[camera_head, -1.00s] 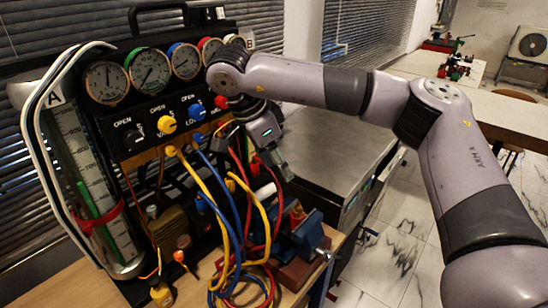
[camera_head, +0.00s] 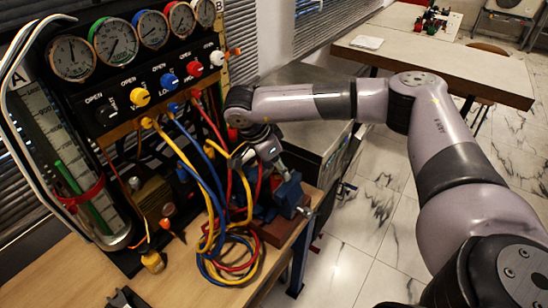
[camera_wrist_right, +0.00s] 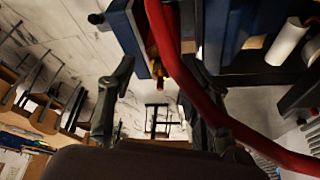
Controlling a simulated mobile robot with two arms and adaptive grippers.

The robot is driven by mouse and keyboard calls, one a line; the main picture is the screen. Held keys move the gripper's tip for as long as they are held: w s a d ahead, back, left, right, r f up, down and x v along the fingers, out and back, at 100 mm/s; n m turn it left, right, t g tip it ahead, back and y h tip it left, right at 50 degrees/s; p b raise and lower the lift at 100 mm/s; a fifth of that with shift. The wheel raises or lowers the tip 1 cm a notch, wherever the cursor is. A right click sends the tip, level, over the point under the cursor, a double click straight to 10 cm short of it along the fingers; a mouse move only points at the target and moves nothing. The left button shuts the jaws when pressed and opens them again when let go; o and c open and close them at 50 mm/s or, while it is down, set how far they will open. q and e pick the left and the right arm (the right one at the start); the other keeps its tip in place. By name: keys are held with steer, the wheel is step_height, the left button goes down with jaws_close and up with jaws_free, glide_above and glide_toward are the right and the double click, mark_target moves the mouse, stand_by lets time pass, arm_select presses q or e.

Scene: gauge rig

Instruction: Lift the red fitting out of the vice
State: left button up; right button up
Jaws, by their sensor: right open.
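The blue vice (camera_head: 287,194) stands on a reddish-brown base near the table's right edge. My right gripper (camera_head: 279,168) is directly above and behind it, pointing down at its jaws. In the right wrist view the two fingers of my right gripper (camera_wrist_right: 160,78) are apart, with the blue vice (camera_wrist_right: 232,38) beyond them. A small brass and red piece, seemingly the red fitting (camera_wrist_right: 157,68), shows between the fingers by the vice. A red hose crosses in front and partly hides it. In the head view the fitting is hidden by the gripper. My left gripper is not clearly seen.
Red, blue and yellow hoses (camera_head: 222,240) hang from the gauge panel (camera_head: 150,75) and coil on the table (camera_head: 190,285) left of the vice. A red hose (camera_wrist_right: 175,60) runs close past the right fingers. A dark object (camera_head: 126,298) lies at the bottom edge.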

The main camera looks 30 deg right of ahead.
mark_target(274, 170)
jaws_close()
stand_by(0.7)
stand_by(0.6)
steer(key=shift+w+a+r, duration=0.15)
steer(key=shift+w+a, duration=0.05)
steer(key=shift+w, duration=0.25)
stand_by(0.4)
steer(key=shift+r, duration=0.15)
steer(key=shift+r+p, duration=2.5)
steer(key=shift+r, duration=1.65)
